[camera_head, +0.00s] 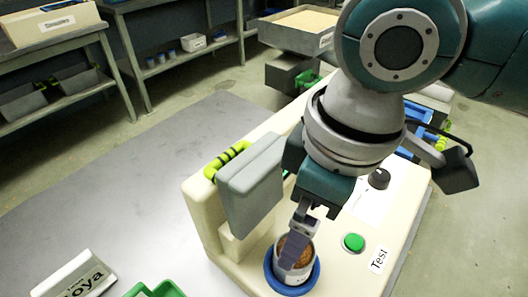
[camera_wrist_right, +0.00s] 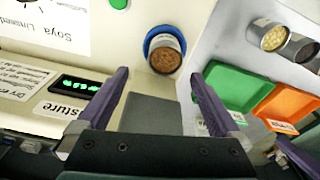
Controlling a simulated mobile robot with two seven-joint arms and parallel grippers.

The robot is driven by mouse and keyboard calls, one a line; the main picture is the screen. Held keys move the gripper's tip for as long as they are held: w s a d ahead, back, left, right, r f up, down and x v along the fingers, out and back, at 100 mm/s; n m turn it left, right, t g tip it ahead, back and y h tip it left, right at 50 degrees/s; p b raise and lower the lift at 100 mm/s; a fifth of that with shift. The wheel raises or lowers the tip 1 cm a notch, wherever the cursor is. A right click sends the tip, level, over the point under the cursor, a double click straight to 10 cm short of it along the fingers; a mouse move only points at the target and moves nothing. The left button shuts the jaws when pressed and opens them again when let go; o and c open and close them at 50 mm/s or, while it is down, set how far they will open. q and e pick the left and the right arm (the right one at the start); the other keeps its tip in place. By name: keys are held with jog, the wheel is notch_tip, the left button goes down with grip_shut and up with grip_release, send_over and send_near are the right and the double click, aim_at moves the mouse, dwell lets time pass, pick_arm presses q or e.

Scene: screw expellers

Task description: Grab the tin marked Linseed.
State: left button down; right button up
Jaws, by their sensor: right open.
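A tin with brown grains (camera_head: 293,272) stands upright in a blue ring (camera_head: 313,281) at the front of the cream machine. The tin also shows in the right wrist view (camera_wrist_right: 165,60), beyond the fingertips; its label cannot be read. My right gripper (camera_head: 298,238) comes down from above and partly covers the tin in the head view. In the right wrist view its two purple fingers (camera_wrist_right: 160,78) are open, with nothing held between them. Two more tins, one with pale grains (camera_wrist_right: 272,38) and one darker (camera_wrist_right: 298,48), stand to the right; their labels are unreadable.
The cream machine (camera_head: 350,262) has a green button (camera_head: 354,242), a black dial (camera_head: 379,178) and a grey raised block (camera_head: 252,185). A green tray (camera_wrist_right: 240,86) and an orange tray (camera_wrist_right: 288,108) lie beside it. A "Soya" sign (camera_head: 75,275) is at lower left. Grey tabletop is clear at left.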

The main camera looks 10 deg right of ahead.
aim_at(300, 272)
jog(key=f, duration=0.5)
jog(key=a+f+b, duration=0.1)
jog(key=f, duration=0.1)
jog(key=shift+s+f, duration=0.15)
jog(key=c, duration=1.4)
jog(key=shift+c, duration=0.2)
